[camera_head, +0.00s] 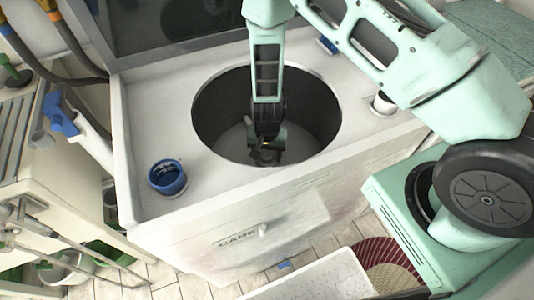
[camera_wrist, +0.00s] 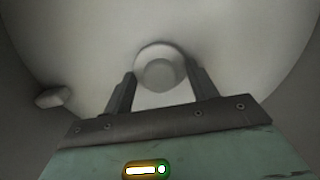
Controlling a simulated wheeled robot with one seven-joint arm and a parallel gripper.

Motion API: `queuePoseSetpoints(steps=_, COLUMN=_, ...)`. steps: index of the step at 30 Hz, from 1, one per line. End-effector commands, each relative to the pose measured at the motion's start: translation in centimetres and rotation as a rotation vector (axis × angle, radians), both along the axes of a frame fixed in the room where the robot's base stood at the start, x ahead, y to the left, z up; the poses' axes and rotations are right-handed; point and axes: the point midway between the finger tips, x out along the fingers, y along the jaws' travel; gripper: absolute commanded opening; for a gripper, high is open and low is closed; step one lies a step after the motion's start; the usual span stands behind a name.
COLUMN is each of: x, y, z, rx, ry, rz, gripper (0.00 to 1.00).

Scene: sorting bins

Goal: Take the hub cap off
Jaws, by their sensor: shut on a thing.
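The hub cap (camera_wrist: 160,72) is a pale round knob with a raised rim, in the middle of the pale tub floor in the wrist view. My gripper (camera_wrist: 160,80) has one finger on each side of it and is shut on it. In the head view my gripper (camera_head: 266,150) reaches down into the round tub opening (camera_head: 212,92), and the hub cap is hidden there. I cannot tell whether the hub cap is seated or lifted.
The tub's dark wall surrounds my gripper. A blue round container (camera_head: 168,178) stands on the white machine top (camera_head: 150,125) at left. A white cup (camera_head: 383,103) is at right. A small pale lump (camera_wrist: 52,97) sits on the tub's left side.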

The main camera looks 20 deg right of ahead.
Motion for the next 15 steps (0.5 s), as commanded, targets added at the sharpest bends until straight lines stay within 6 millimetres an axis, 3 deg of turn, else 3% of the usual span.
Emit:
queuePoseSetpoints(steps=4, x=-0.08, y=0.02, z=-0.1, rx=0.0, ry=0.002, rz=0.161, gripper=0.26)
queuePoseSetpoints(steps=12, x=-0.09, y=0.02, z=-0.09, rx=0.0, ry=0.002, rz=0.185, gripper=0.26)
queuePoseSetpoints(steps=15, x=-0.09, y=0.02, z=-0.13, rx=0.0, ry=0.002, rz=0.275, gripper=0.26)
